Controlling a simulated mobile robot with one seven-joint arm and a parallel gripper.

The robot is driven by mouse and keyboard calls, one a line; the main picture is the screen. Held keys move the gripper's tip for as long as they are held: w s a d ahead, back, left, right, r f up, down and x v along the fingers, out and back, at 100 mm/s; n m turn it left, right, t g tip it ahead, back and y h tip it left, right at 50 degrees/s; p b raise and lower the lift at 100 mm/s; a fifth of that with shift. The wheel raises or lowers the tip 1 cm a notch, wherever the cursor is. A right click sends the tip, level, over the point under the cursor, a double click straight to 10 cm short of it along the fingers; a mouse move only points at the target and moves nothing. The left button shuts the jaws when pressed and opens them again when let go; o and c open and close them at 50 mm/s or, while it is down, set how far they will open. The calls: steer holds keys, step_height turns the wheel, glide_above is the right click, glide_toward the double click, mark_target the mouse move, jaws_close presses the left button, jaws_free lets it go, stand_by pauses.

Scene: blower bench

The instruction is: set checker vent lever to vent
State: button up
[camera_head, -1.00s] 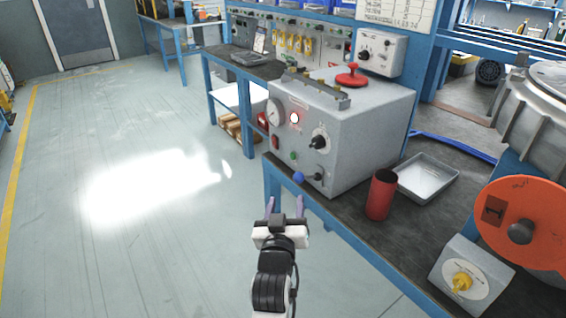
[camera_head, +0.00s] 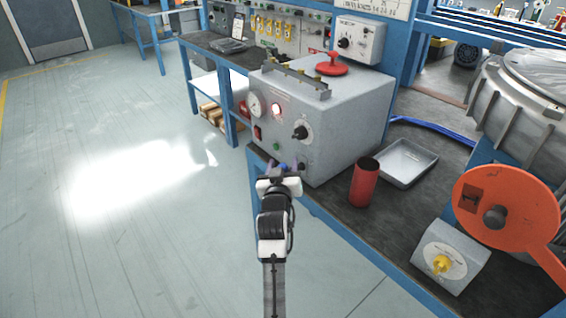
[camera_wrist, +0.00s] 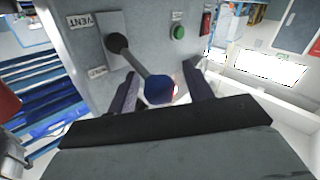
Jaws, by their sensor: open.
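The grey checker box (camera_head: 345,125) stands on the bench, its front panel facing my arm. In the wrist view, the vent lever (camera_wrist: 134,61) has a dark round pivot and a blue ball knob (camera_wrist: 158,90). The lever points down and right in that view. A VENT label (camera_wrist: 80,20) lies up and left of the pivot; a second label (camera_wrist: 97,71), too small to read, lies below it. My gripper (camera_head: 285,168) is open in front of the panel, one finger on each side of the knob. I cannot tell if they touch it.
A green button (camera_wrist: 179,32) and a red switch (camera_wrist: 206,20) are on the panel beside the lever. A red cup (camera_head: 365,183) and a metal tray (camera_head: 405,163) stand right of the box. The floor at left is clear.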

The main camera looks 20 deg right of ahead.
steer(key=shift+w+d, duration=0.15)
steer(key=shift+w, duration=0.15)
jaws_close()
